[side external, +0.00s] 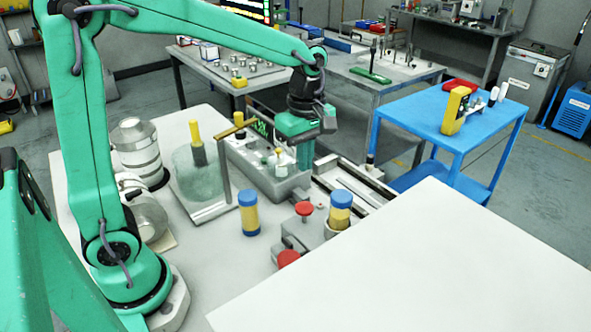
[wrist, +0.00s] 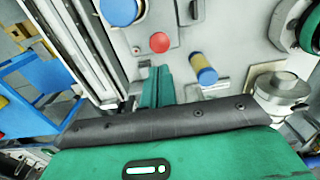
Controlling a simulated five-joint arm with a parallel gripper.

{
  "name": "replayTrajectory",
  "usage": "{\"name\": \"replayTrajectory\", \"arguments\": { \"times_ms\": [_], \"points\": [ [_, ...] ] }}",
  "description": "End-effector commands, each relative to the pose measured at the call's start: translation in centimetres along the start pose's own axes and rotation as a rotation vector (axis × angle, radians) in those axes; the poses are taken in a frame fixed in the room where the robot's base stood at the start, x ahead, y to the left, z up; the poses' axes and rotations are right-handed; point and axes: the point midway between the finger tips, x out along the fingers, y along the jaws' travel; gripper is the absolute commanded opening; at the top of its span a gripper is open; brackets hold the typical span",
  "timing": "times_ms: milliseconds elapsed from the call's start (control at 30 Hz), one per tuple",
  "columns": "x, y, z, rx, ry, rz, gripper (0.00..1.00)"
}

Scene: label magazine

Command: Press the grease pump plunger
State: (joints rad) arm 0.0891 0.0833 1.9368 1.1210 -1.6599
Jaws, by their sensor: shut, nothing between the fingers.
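A red round knob (side external: 304,208) stands on a grey block (side external: 298,232); it also shows in the wrist view (wrist: 159,42). A second red knob (side external: 288,258) sits at the block's near end. I cannot tell for sure which part is the grease pump plunger. A blue-capped yellow cylinder (side external: 340,210) stands in a holder at the block's right, its blue cap (wrist: 120,11) seen from above in the wrist view. My gripper (side external: 305,158) points down, shut and empty, above and behind the knobs. Its green fingers (wrist: 157,86) lie together below the red knob in the wrist picture.
A loose blue-and-yellow cylinder (side external: 249,215) stands left of the block. A grey control box (side external: 262,172) is beside my gripper, with a post and brass-coloured bar (side external: 232,130) at its left. A rail (side external: 352,185) runs right. The white front surface (side external: 420,270) is clear.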

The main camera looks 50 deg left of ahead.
Motion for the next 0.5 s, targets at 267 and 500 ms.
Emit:
{"name": "replayTrajectory", "arguments": {
  "times_ms": [267, 500],
  "points": [
    [4.5, -0.1, 0.0, 0.000, 0.000, -0.005, 0.00],
    [7.8, -0.1, 0.0, 0.000, 0.000, -0.004, 0.00]
  ]
}}
